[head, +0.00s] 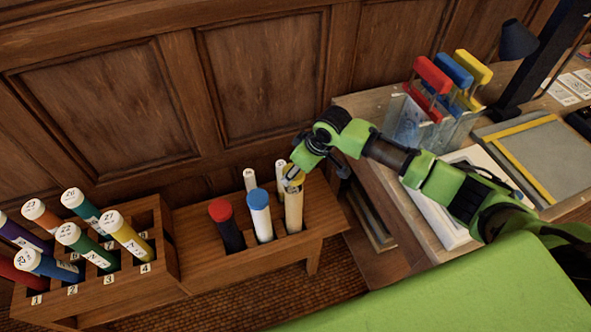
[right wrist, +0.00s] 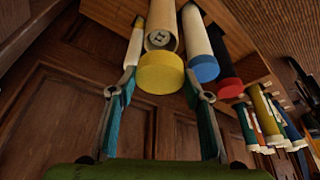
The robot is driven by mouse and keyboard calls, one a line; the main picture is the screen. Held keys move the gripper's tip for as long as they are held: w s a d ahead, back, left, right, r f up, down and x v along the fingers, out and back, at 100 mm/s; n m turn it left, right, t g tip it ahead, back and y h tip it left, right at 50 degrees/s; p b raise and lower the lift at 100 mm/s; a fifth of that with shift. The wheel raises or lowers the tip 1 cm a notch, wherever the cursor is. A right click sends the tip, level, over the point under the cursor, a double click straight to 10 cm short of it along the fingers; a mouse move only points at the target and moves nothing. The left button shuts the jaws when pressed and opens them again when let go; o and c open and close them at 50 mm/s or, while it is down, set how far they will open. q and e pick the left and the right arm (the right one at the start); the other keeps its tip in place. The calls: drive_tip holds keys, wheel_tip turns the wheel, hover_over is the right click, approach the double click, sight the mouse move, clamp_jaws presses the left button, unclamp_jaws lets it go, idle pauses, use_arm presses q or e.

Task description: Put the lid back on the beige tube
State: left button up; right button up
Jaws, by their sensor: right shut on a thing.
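The beige tube (head: 294,212) stands upright in the right slot of a wooden rack, and its open end (right wrist: 160,38) shows in the right wrist view. The yellow lid (right wrist: 161,73) sits between the fingertips of my right gripper (right wrist: 160,78), close to the tube's mouth. The mouth is partly visible past the lid, so the lid is not seated over it; whether their edges touch I cannot tell. In the head view the lid (head: 293,183) is partly hidden by my right gripper (head: 294,172). My left gripper is not in view.
A blue-capped white tube (head: 260,217) and a red-capped dark tube (head: 226,228) stand beside the beige tube. Thin white rolls (head: 250,180) stand behind. A rack of several colored tubes (head: 165,260) is at left. A desk (head: 385,225) is at right.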

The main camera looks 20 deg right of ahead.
wheel_tip(320, 180, down, 3)
drive_tip(key=b, duration=0.3)
drive_tip(key=shift+f, duration=0.1)
drive_tip(key=shift+w+f, duration=0.1)
drive_tip(key=shift+f, duration=0.8)
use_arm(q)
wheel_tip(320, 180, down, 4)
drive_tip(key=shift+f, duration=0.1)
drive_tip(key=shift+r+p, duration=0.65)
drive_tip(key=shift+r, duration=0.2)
use_arm(e)
drive_tip(key=shift+r, duration=0.1)
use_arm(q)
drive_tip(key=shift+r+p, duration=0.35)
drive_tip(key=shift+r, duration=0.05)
use_arm(e)
drive_tip(key=shift+f, duration=0.2)
idle(0.6)
use_arm(q)
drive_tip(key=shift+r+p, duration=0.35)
drive_tip(key=shift+p, duration=0.05)
idle(0.5)
use_arm(e)
drive_tip(key=o, duration=1.3)
